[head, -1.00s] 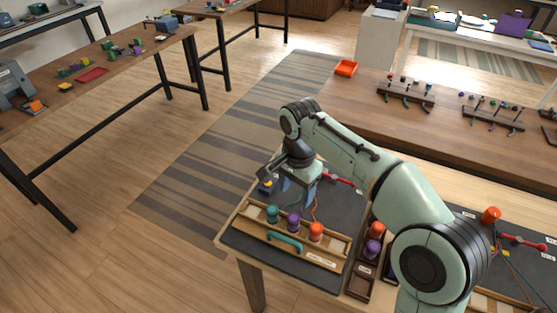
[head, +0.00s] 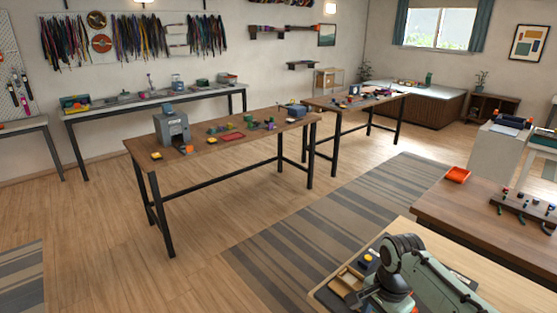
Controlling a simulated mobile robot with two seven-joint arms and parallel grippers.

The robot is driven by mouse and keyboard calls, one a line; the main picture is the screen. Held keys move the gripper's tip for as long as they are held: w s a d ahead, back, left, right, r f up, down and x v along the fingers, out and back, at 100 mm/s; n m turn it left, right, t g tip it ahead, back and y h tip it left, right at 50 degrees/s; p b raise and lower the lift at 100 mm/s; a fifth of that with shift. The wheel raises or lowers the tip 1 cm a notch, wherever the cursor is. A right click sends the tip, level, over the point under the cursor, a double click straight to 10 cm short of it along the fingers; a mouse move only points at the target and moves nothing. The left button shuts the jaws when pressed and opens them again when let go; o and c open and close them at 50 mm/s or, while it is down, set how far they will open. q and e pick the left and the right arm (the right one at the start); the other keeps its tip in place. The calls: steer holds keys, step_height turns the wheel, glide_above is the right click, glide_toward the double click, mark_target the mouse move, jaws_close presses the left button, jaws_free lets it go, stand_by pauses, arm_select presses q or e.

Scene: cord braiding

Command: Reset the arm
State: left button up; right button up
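My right arm comes in at the lower right corner, pale green with dark joints. Its wrist is bent over the near work table (head: 425,232), and my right gripper (head: 382,302) points down at the bottom edge of the view. Its fingertips are hidden or cut off, so I cannot tell whether it is open or holds anything. A dark board with a wooden tray (head: 346,281) lies beside it, mostly cut off, with a small yellow-topped piece (head: 368,257) near the wrist. My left gripper is not in view.
A long workbench (head: 215,146) with a grey machine (head: 172,128) stands across the room. Striped rug (head: 330,215) and open wood floor lie between.

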steer(key=s+a+f+n+g+y+p, duration=0.1)
steer(key=a+f+n, duration=0.1)
steer(key=f, duration=1)
steer(key=s+a+f+n+y+p, duration=0.1)
steer(key=s+a+f+n, duration=0.15)
steer(key=f, duration=0.95)
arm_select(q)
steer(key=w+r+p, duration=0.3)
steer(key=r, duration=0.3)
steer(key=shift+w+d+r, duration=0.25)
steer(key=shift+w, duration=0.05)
arm_select(e)
steer(key=s+a+f+n, duration=0.1)
steer(key=s+f, duration=0.3)
steer(key=s, duration=0.3)
steer(key=s+a+f+n+y, duration=0.1)
steer(key=s+a+f, duration=0.1)
steer(key=s+f, duration=0.2)
steer(key=s+a+f+n, duration=0.1)
steer(key=s+f, duration=0.3)
steer(key=s, duration=0.7)
steer(key=shift+a+f+n, duration=0.15)
steer(key=shift+f+n, duration=0.15)
steer(key=shift+n, duration=0.05)
